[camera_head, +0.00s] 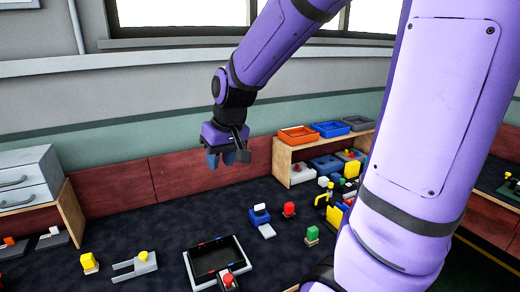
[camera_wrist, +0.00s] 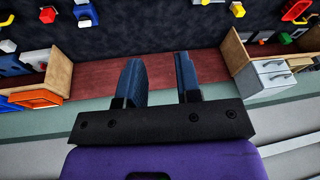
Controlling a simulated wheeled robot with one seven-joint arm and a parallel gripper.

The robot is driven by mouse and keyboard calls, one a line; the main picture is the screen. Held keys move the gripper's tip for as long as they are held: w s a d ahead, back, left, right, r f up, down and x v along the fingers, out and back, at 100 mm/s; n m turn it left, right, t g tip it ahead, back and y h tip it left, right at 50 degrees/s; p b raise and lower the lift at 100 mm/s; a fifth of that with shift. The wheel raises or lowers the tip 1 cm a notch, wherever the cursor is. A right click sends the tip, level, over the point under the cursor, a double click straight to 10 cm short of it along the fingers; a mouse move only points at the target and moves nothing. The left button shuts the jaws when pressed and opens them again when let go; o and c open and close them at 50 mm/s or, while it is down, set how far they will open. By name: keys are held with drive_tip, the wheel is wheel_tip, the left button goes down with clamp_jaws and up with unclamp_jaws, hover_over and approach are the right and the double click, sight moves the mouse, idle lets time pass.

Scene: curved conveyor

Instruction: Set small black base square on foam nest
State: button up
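My gripper (camera_head: 228,160) hangs high above the dark surface near the back wall. In the wrist view my gripper (camera_wrist: 158,62) has its two blue fingers apart, with nothing between them. A light-framed tray with a dark inside (camera_head: 213,262) lies at the front middle, below and well apart from my gripper. Small red and blue marks sit on its rim, and a red piece (camera_head: 228,280) is at its front edge. I cannot tell whether this tray is the foam nest. I cannot pick out the small black base for certain against the dark surface.
A blue-and-white piece (camera_head: 260,215), a red piece (camera_head: 289,209), a yellow piece (camera_head: 89,262) and a grey bracket (camera_head: 135,267) stand around the tray. A wooden shelf with bins (camera_head: 298,135) is at right, grey drawers (camera_head: 27,178) at left. My arm hides part of the right.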

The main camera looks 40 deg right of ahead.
drive_tip(key=s+a+r+t, duration=0.1)
drive_tip(key=s+r, duration=0.3)
drive_tip(key=s, duration=0.4)
drive_tip(key=s+a+r+n+t+h, duration=0.1)
drive_tip(key=s+r, duration=0.3)
drive_tip(key=s, duration=0.4)
drive_tip(key=shift+s+a+r, duration=0.35)
drive_tip(key=shift+s+r, duration=0.05)
